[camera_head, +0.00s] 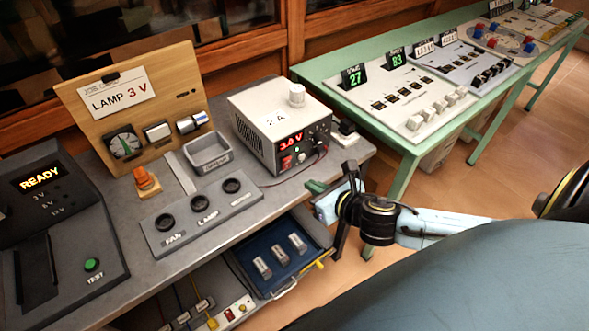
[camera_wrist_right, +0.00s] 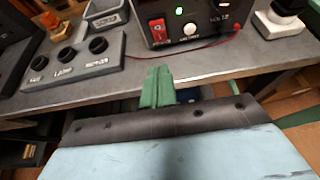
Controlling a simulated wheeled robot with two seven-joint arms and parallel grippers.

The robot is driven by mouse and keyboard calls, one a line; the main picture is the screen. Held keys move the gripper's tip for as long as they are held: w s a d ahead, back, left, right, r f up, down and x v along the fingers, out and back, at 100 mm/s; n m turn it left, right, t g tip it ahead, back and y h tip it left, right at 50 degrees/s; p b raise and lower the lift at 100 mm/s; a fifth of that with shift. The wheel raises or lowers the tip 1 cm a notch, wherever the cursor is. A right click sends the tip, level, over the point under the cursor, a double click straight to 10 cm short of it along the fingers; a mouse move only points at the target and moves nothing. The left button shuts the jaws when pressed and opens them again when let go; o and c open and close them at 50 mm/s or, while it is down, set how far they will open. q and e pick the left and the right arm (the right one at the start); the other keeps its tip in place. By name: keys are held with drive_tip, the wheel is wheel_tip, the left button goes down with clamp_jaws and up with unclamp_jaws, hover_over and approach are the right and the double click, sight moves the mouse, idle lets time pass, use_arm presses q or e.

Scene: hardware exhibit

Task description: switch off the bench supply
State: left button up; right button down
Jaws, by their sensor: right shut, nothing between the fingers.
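The bench supply (camera_head: 280,125) is a pale box with a dark front panel, standing at the right end of the grey bench. Its red display is lit and seems to read about 3 V. A red rocker switch (camera_head: 287,162) sits low on the left of its front. In the right wrist view this red switch (camera_wrist_right: 157,31) shows with a lit green light (camera_wrist_right: 179,11) to its right. My right gripper (camera_head: 316,187) is shut and empty, its green fingertips (camera_wrist_right: 157,86) in front of the bench edge, apart from and below the switch. My left gripper is out of view.
A grey tray (camera_head: 208,167) and a panel with three dark round sockets (camera_head: 168,240) lie left of the supply. A thin red lead (camera_wrist_right: 218,42) runs in front of it. An open blue drawer (camera_head: 250,270) sits below the bench. A green table (camera_head: 400,150) stands to the right.

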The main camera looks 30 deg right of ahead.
sight(285, 164)
drive_tip(key=x, duration=0.5)
drive_tip(key=shift+b, duration=0.3)
drive_tip(key=shift+w+a+r, duration=0.1)
drive_tip(key=shift+w+r, duration=0.15)
drive_tip(key=shift+w, duration=0.25)
drive_tip(key=shift+w+a+r, duration=0.1)
drive_tip(key=shift+w+r, duration=0.2)
drive_tip(key=shift+w, duration=0.2)
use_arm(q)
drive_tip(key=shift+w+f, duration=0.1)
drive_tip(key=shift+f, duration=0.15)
use_arm(e)
drive_tip(key=shift+w+r, duration=0.2)
drive_tip(key=shift+w, duration=0.45)
